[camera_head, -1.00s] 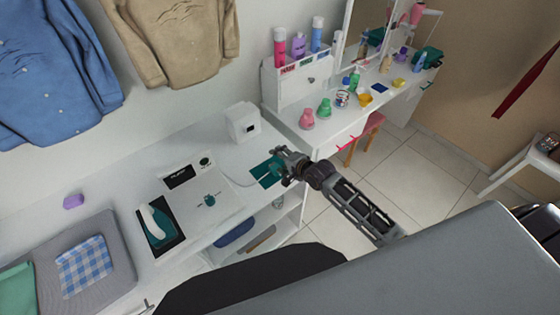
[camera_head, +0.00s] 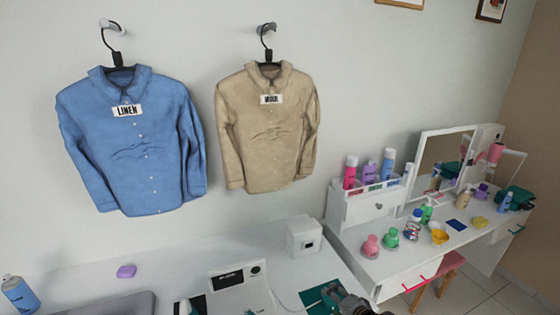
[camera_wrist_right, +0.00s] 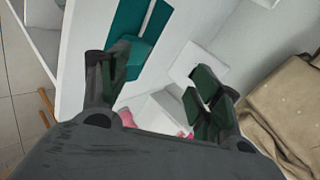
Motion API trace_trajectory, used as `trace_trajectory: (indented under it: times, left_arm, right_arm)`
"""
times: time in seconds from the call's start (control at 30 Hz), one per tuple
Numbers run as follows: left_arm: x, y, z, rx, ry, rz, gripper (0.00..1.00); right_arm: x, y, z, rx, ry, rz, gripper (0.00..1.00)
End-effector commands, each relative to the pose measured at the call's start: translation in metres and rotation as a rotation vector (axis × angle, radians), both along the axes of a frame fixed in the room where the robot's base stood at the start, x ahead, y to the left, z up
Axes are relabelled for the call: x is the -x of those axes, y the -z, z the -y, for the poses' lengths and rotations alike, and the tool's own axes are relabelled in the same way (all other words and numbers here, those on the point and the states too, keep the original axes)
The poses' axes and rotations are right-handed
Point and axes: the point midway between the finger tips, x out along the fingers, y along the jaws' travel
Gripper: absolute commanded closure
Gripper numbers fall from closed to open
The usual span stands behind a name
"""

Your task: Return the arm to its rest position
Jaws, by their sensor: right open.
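My right gripper (camera_head: 348,302) shows at the bottom edge of the head view, partly cut off, above the white table. In the right wrist view its two dark fingers (camera_wrist_right: 160,82) stand apart with nothing held between them. A teal cloth (camera_head: 318,296) lies on the table beside the gripper. Teal material also shows beyond the fingers in the right wrist view (camera_wrist_right: 128,25). My left gripper is in no view.
A white box (camera_head: 304,237) stands on the table near the wall. A blue shirt (camera_head: 140,165) and a beige shirt (camera_head: 268,150) hang above. A white vanity (camera_head: 385,265) with several bottles stands at right.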

Motion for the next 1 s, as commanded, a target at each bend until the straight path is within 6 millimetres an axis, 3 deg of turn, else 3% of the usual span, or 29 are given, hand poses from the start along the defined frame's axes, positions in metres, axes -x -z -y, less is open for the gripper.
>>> trace_trajectory:
  times: [0.43, 1.0]
  left_arm:
    - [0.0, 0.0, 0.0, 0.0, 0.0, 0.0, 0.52]
    - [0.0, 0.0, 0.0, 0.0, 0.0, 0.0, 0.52]
  right_arm:
    - [0.073, -0.001, -0.005, 0.386, -0.285, -0.077, 0.36]
    - [0.17, -0.019, 0.018, 0.777, -0.698, -0.217, 0.36]
